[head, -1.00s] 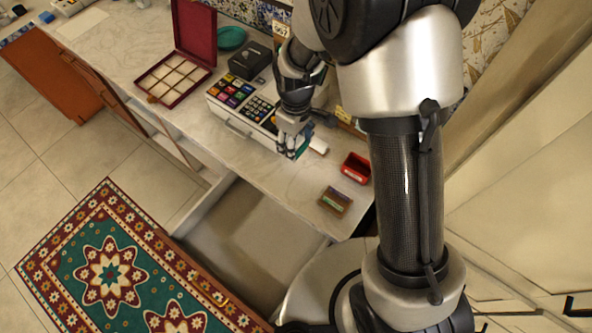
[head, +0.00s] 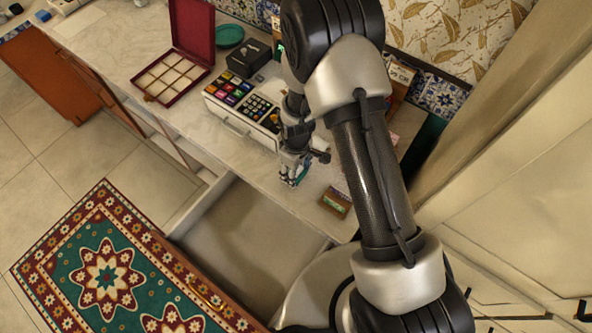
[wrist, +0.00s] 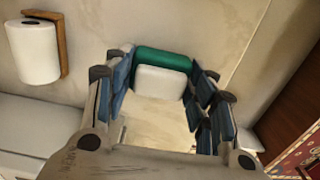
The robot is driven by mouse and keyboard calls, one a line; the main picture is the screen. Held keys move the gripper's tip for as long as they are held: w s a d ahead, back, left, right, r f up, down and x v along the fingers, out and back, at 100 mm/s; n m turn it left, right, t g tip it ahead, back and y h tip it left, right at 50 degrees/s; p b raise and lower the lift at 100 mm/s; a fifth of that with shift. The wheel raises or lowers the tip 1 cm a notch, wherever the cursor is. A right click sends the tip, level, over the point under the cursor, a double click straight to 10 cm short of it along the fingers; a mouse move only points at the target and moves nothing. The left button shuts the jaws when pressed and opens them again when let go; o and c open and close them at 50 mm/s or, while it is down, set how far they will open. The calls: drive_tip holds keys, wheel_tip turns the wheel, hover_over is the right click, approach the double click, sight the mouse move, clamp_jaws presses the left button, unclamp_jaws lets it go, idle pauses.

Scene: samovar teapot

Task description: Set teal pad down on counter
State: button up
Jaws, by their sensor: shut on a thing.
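My gripper (head: 291,181) is over the front part of the pale stone counter (head: 160,108), near the open drawer. In the wrist view its blue-padded fingers (wrist: 162,78) are closed on the two sides of the teal pad (wrist: 163,59). A white block (wrist: 160,82) shows right against the pad, and I cannot tell whether they are one piece. In the head view only a sliver of teal (head: 302,173) shows at the fingertips. I cannot tell whether the pad touches the counter.
A small brown box (head: 336,203) stands just right of my gripper. A drawer (head: 245,220) is open below the counter edge. A white case of colored packets (head: 240,100) and a red compartment box (head: 182,70) stand left. A white roll (wrist: 33,52) shows in the wrist view.

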drive_tip(key=shift+f, duration=0.15)
drive_tip(key=o, duration=1)
drive_tip(key=shift+c, duration=0.2)
drive_tip(key=shift+r, duration=0.2)
